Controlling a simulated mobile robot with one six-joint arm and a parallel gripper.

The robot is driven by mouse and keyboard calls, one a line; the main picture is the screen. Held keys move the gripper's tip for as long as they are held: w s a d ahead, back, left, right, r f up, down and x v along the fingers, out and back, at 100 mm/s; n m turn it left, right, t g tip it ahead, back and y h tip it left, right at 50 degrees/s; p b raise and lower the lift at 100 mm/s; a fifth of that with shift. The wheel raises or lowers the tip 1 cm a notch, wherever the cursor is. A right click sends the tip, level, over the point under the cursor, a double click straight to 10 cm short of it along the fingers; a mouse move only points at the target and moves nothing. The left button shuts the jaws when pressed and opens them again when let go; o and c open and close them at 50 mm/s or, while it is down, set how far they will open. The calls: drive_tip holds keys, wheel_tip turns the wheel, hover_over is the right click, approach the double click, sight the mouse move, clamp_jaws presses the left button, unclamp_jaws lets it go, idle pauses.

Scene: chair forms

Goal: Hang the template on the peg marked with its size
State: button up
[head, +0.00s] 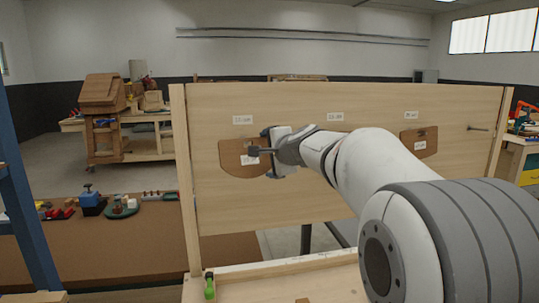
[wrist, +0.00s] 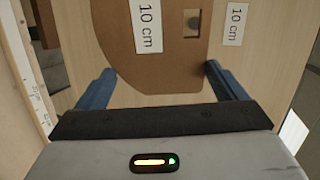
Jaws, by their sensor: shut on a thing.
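The template is a flat brown board piece (head: 230,159) with a rounded lower edge, upright at the left of the pale board. In the wrist view the template (wrist: 165,68) carries a "10 cm" label and has a square hole. A rounded grey shape shows in that hole; whether a peg passes through it I cannot tell. My gripper (head: 268,152) is shut on the template, with its blue fingers (wrist: 160,72) at either side of it. A "10 cm" board label (wrist: 236,24) is close beside the template; in the head view this label (head: 242,119) is just above.
The pale board (head: 300,210) carries a middle label (head: 335,117) and a right label (head: 411,115). Another brown template (head: 421,140) is at the right, and a bare peg (head: 478,128) sticks out farther right. A green item (head: 210,286) stands on the front ledge.

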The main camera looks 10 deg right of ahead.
drive_tip(key=shift+w+f+p, duration=0.15)
drive_tip(key=shift+w+p, duration=0.2)
drive_tip(key=shift+w, duration=2.1)
drive_tip(key=shift+f, duration=0.15)
drive_tip(key=shift+r, duration=0.25)
drive_tip(key=s+b, duration=0.3)
drive_tip(key=s, duration=0.8)
idle(0.8)
drive_tip(key=w+p, duration=0.1)
drive_tip(key=w, duration=0.5)
drive_tip(key=shift+w, duration=0.3)
drive_tip(key=shift+s, duration=0.15)
